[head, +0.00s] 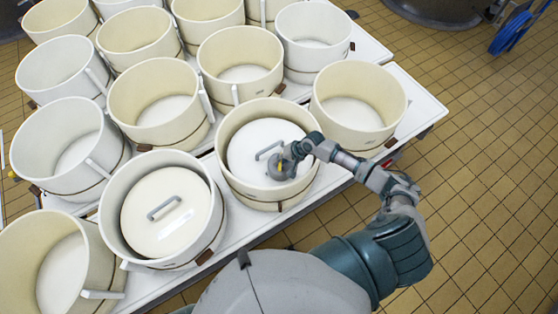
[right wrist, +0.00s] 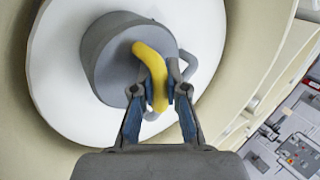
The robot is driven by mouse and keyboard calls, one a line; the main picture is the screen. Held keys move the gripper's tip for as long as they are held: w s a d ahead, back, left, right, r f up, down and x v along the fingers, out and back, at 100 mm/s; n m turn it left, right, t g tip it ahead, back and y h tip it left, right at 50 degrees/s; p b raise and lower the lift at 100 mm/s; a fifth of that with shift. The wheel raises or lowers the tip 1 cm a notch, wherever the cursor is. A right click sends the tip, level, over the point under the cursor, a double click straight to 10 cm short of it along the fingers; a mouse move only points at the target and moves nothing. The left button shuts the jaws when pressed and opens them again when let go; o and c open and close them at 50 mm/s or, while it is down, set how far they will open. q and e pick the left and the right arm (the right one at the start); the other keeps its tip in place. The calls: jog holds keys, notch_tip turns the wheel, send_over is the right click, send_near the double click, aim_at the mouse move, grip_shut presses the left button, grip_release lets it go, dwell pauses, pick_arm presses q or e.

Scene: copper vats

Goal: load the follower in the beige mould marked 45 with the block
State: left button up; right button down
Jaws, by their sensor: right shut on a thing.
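The block is a grey cylinder (right wrist: 108,58) with a curved yellow handle (right wrist: 150,65). My right gripper (right wrist: 160,98) is shut on that handle. In the head view the right gripper (head: 292,158) holds the block (head: 277,169) inside a beige mould (head: 235,124), over the white round follower (head: 245,150). The block is beside the follower's grey handle (head: 266,149), on its near right. The follower also shows in the right wrist view (right wrist: 62,70). I cannot tell whether the block touches it. No number is legible on the mould. My left gripper is out of view.
A white mould (head: 112,215) with its own follower (head: 150,232) stands close on the left. An empty beige mould (head: 398,95) stands to the right. Several more open moulds crowd the white tables behind. Tiled floor (head: 480,180) is clear on the right.

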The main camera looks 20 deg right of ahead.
jog(key=shift+w+d, duration=0.1)
jog(key=shift+d, duration=0.35)
jog(key=shift+d+f, duration=0.15)
jog(key=shift+d, duration=0.2)
jog(key=c, duration=1.3)
grip_release()
jog(key=shift+a, duration=0.15)
jog(key=shift+o, duration=0.9)
jog(key=shift+a, duration=0.5)
jog(key=shift+s+f, duration=0.15)
jog(key=shift+s, duration=0.1)
jog(key=shift+d+r+p, duration=0.2)
jog(key=shift+r+p, duration=0.2)
jog(key=shift+d+r+p, duration=0.25)
jog(key=shift+r+p, duration=0.8)
jog(key=shift+p, duration=0.1)
jog(key=shift+w+r+p, duration=0.1)
jog(key=shift+r+p, duration=0.25)
jog(key=shift+a+r+p, duration=0.2)
jog(key=shift+r+p, duration=0.55)
notch_tip(320, 180, up, 2)
jog(key=p, duration=0.2)
jog(key=shift+r+p, duration=0.15)
jog(key=shift+p, duration=0.15)
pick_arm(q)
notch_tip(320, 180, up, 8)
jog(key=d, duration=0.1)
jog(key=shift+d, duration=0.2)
